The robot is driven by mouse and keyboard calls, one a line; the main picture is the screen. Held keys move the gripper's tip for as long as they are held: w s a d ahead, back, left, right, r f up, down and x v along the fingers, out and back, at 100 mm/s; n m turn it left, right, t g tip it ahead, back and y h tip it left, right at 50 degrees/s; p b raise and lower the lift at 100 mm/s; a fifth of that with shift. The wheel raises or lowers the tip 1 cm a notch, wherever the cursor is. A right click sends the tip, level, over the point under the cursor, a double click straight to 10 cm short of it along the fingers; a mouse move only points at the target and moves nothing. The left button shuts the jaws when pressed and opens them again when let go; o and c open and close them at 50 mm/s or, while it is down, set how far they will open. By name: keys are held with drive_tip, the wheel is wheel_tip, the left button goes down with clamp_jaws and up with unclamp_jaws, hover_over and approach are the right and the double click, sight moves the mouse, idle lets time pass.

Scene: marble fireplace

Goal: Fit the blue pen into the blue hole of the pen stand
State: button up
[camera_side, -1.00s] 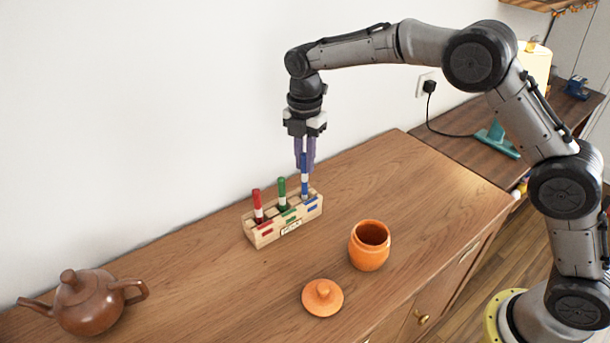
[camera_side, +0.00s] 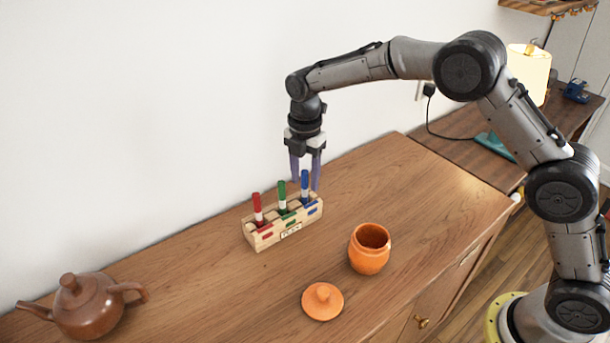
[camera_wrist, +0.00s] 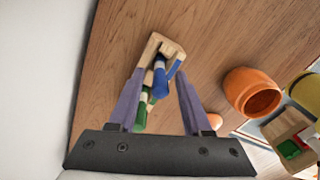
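The wooden pen stand (camera_side: 260,242) sits on the cabinet top; its end shows in the wrist view (camera_wrist: 151,47). The blue pen (camera_side: 305,181) stands upright in the right-hand slot, behind the blue label, its top level with the green pen (camera_side: 282,190). The red pen (camera_side: 257,205) stands in the left slot. My gripper (camera_side: 305,184) is open, with its purple fingers apart on either side of the blue pen's top. In the wrist view the blue pen (camera_wrist: 159,80) lies between the fingers with gaps. The pen's lower end is hidden in the stand.
An orange pot (camera_side: 368,255) and its lid (camera_side: 322,301) are in front of the stand. A brown teapot (camera_side: 85,307) is at the far left. The white wall (camera_side: 150,110) is close behind. The cabinet top right of the stand is clear.

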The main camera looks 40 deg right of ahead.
wheel_tip(320, 180, up, 12)
drive_tip(key=shift+r, duration=0.2)
idle(0.4)
drive_tip(key=shift+s, duration=0.1)
drive_tip(key=s+d+r+m+t, duration=0.1)
drive_tip(key=s+d+r+m, duration=0.25)
drive_tip(key=s, duration=0.25)
drive_tip(key=s+d+r+m+t, duration=0.1)
drive_tip(key=s+d+r+m, duration=0.1)
drive_tip(key=s+m, duration=0.3)
drive_tip(key=s+d+r+m+t, duration=0.1)
drive_tip(key=s+d+r+m, duration=0.2)
drive_tip(key=s, duration=0.3)
drive_tip(key=s+d+f+m+t, duration=0.1)
drive_tip(key=s+f+m, duration=0.2)
drive_tip(key=s, duration=0.6)
drive_tip(key=s+d+f+m+t, duration=0.1)
drive_tip(key=s+d+f+m, duration=0.1)
drive_tip(key=s+m, duration=0.6)
drive_tip(key=shift+s+f+t, duration=0.3)
drive_tip(key=shift+s+f, duration=0.3)
drive_tip(key=shift+f, duration=0.25)
